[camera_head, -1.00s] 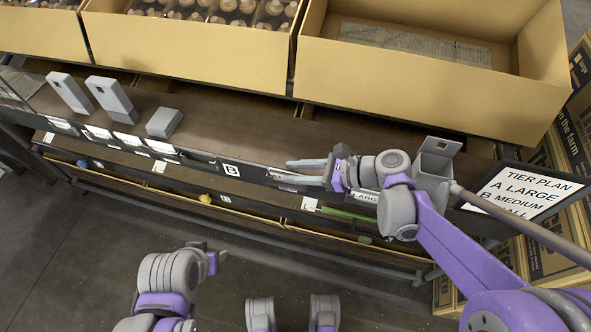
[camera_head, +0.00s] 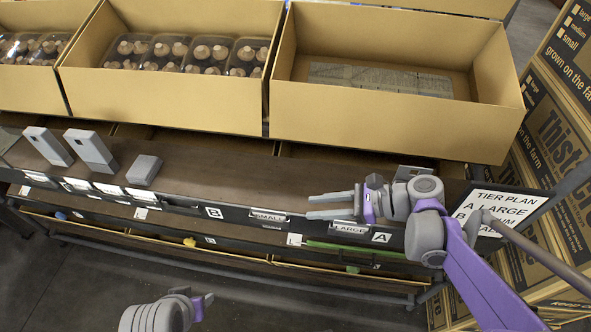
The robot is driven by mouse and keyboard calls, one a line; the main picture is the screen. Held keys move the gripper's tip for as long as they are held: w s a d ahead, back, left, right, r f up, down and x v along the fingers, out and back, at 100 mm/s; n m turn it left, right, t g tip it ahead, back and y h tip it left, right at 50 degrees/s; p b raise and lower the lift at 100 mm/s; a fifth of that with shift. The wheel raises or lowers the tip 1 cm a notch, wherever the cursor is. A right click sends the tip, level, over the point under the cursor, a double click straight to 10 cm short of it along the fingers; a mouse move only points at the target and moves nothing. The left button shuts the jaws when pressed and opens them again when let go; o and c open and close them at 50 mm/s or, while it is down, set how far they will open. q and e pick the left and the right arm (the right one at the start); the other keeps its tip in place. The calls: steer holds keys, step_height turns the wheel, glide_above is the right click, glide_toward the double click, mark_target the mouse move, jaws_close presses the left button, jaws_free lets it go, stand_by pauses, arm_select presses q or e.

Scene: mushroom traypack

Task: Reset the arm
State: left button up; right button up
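My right gripper (camera_head: 333,205) is open and empty. Its two grey fingers point left, above the front edge of the brown shelf (camera_head: 225,182), near the SMALL and LARGE labels. My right arm, purple and grey, comes in from the lower right. My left arm shows only in part at the bottom, with its gripper (camera_head: 205,300) small and mostly turned away. I cannot tell whether its fingers are apart.
A cardboard box (camera_head: 200,97) holds trays of mushrooms. The box to its right (camera_head: 390,125) has a flat grey stack inside. Grey blocks (camera_head: 145,170) stand on the shelf. A TIER PLAN sign (camera_head: 500,208) and stacked cartons (camera_head: 560,130) are at the right.

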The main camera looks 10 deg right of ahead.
steer(key=s+f+n+g+h, duration=0.1)
steer(key=s+f+n+h, duration=0.5)
steer(key=s+n, duration=0.25)
steer(key=s+d+f+n+t+h, duration=0.25)
steer(key=s+d+n+h, duration=0.4)
steer(key=n, duration=0.65)
arm_select(q)
step_height(320, 180, up, 16)
steer(key=w+p, duration=0.2)
steer(key=p, duration=1.2)
steer(key=shift+f+t, duration=0.25)
steer(key=shift+t, duration=0.05)
arm_select(e)
steer(key=w+r, duration=0.3)
steer(key=r, duration=1.2)
steer(key=shift+a, duration=0.15)
arm_select(q)
steer(key=shift+s, duration=0.1)
arm_select(e)
steer(key=shift+w, duration=0.1)
